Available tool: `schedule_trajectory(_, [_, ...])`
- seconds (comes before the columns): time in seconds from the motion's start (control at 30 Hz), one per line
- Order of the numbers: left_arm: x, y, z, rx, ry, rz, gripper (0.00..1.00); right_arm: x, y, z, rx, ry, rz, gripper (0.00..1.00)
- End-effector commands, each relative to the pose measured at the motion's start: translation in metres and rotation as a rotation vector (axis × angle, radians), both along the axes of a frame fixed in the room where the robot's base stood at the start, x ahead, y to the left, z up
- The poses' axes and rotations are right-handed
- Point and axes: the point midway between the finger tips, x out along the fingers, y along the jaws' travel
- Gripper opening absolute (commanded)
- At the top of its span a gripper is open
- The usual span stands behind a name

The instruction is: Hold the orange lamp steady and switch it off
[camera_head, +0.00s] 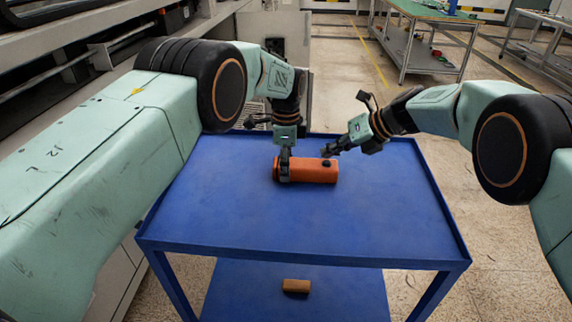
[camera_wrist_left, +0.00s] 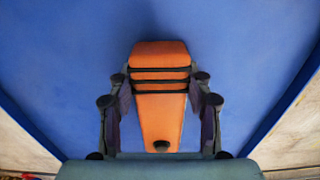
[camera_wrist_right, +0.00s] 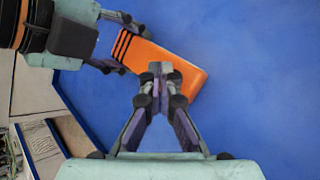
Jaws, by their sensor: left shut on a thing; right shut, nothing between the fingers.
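The orange lamp (camera_head: 312,171) lies on its side on the blue cart top. It has dark bands at its left end and a dark round button (camera_head: 326,163) near its right end on top. My left gripper (camera_head: 284,174) is shut around the lamp's banded left end. The left wrist view shows a finger on each side of the lamp (camera_wrist_left: 160,115). My right gripper (camera_head: 327,152) is shut and empty, just above the lamp's right end by the button. In the right wrist view its closed fingertips (camera_wrist_right: 160,70) overlap the lamp (camera_wrist_right: 185,75) and hide the button.
The blue cart top (camera_head: 230,220) is otherwise bare, with a low raised rim. A small brown block (camera_head: 296,286) lies on the shelf below. A green-topped workbench (camera_head: 425,12) stands behind on the right. Machinery lines the left side.

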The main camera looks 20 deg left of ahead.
Motion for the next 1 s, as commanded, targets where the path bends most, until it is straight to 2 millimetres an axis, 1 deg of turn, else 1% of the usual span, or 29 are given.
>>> schedule_trajectory(0.17, [-0.001, 0.0, -0.002, -0.001, 0.003, 0.0, 0.11, 0.0, 0.0, 0.005, 0.0, -0.001, 0.0, 0.0])
schedule_trajectory(0.73, [-0.001, 0.0, -0.002, -0.001, 0.003, 0.0, 0.11, 0.0, 0.0, 0.053, -0.001, -0.002, 0.0, 0.0])
schedule_trajectory(0.87, [-0.001, 0.0, -0.002, -0.001, 0.003, 0.0, 0.11, 0.0, 0.0, 0.059, -0.001, -0.002, 0.0, 0.0])
schedule_trajectory(1.0, [-0.001, 0.0, -0.002, -0.001, 0.003, 0.0, 0.11, 0.0, 0.0, 0.06, -0.001, -0.001, 0.0, 0.0])
